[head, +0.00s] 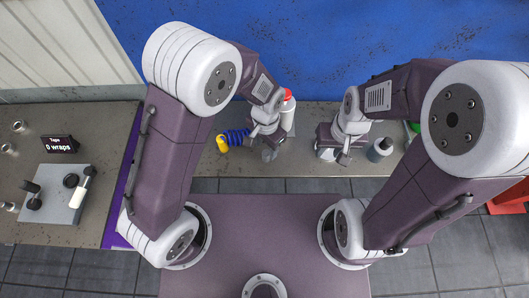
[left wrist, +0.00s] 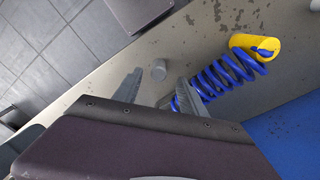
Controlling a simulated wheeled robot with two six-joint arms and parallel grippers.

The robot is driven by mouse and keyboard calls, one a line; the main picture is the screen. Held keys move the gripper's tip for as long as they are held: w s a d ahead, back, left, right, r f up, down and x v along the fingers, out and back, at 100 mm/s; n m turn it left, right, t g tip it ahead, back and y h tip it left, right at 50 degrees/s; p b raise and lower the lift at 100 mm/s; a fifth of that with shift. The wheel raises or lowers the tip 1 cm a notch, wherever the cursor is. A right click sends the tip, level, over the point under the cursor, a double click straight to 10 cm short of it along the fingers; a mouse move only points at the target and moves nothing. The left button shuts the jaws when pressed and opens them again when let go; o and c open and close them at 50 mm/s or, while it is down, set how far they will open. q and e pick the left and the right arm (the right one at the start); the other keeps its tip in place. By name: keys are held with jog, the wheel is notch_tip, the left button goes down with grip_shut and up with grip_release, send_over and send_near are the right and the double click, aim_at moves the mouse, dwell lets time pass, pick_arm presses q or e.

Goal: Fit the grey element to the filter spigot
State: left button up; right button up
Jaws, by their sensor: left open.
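A small grey cylinder (left wrist: 158,69), which looks like the grey element, stands on the bench in the left wrist view, just beyond my fingertips. My left gripper (left wrist: 156,82) is open and empty, its fingers apart on the near side of the cylinder and not around it. In the head view my left gripper (head: 270,152) is low over the middle bench, beside a blue coil. My right gripper (head: 343,158) is over the same bench further right; its jaws are too small to read. I cannot identify the filter spigot for certain; a grey plate (head: 66,214) with black upright parts lies on the left bench.
The blue coil (left wrist: 218,76) with a yellow end (left wrist: 256,46) lies close beside the left fingers. A red-capped white bottle (head: 287,112) stands behind. A grey bottle (head: 380,149) is by my right gripper. A sign (head: 60,144) reads "Tape 0 wraps".

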aim_at(266, 153)
pick_arm(q)
jog(key=f, duration=0.1)
jog(key=f+p, duration=0.1)
jog(key=f, duration=0.2)
jog(key=shift+s+d+f, duration=0.1)
jog(key=shift+s, duration=0.25)
jog(key=shift+f, duration=0.3)
jog(key=shift+w+f, duration=0.1)
jog(key=shift+w, duration=0.1)
jog(key=shift+s, duration=0.1)
grip_shut()
